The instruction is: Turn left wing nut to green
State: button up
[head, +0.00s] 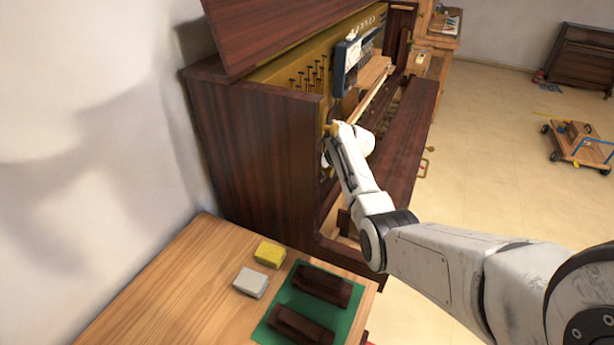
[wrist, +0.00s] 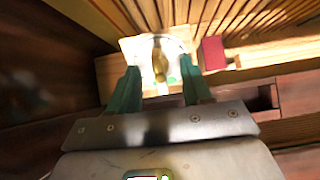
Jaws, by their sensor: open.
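A small patch of green shows on the plate beside the nut's lower right. My gripper (wrist: 158,82) is open, with one green finger on each side of the nut. I see a gap on both sides and cannot tell whether either finger touches it. In the head view my arm reaches into the open piano (head: 255,140), and its wrist hides most of the gripper. No second wing nut can be made out.
A red block (wrist: 212,53) sits just right of the plate. The piano's dark side panel and wooden slats are close around my gripper. In front, a wooden table (head: 165,290) holds a yellow block (head: 270,254), a grey block (head: 250,283) and dark wooden pieces on a green mat (head: 267,333).

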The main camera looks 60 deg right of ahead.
jog(key=shift+r, duration=0.1)
jog(key=p+v, duration=0.9)
jog(key=v, duration=0.1)
jog(key=shift+s+r, duration=0.3)
dwell(1.2)
dwell(0.5)
